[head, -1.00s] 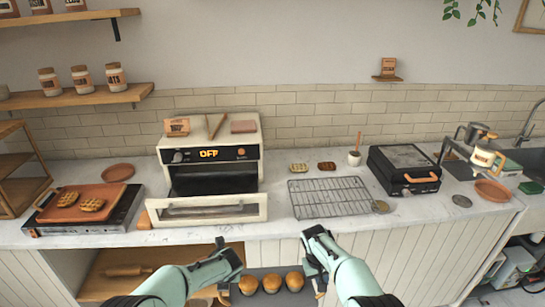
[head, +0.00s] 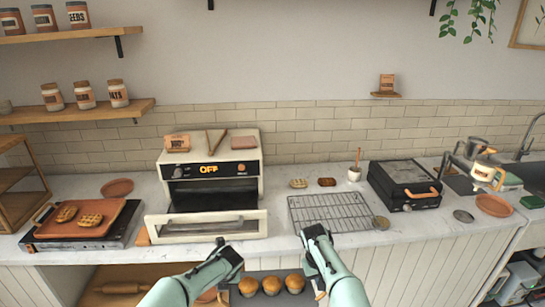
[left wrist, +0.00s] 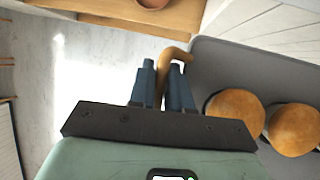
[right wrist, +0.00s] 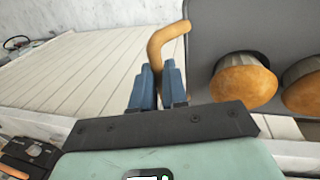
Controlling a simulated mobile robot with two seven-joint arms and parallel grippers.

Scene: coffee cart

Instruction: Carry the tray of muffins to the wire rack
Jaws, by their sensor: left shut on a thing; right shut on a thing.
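The dark grey tray (left wrist: 230,65) holds several golden muffins (head: 271,285). It hangs in front of the counter, low in the head view, with its near part out of frame. My left gripper (left wrist: 164,72) is shut on the tray's left tan handle (left wrist: 172,57). My right gripper (right wrist: 160,75) is shut on the right tan handle (right wrist: 165,36). The wire rack (head: 330,212) lies empty on the counter, beyond the tray and to its right.
An oven (head: 207,172) with its door lowered stands left of the rack, and a black grill press (head: 404,184) stands right of it. A small round item (head: 381,222) sits at the rack's right edge. Two small pastries (head: 312,183) lie behind it.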

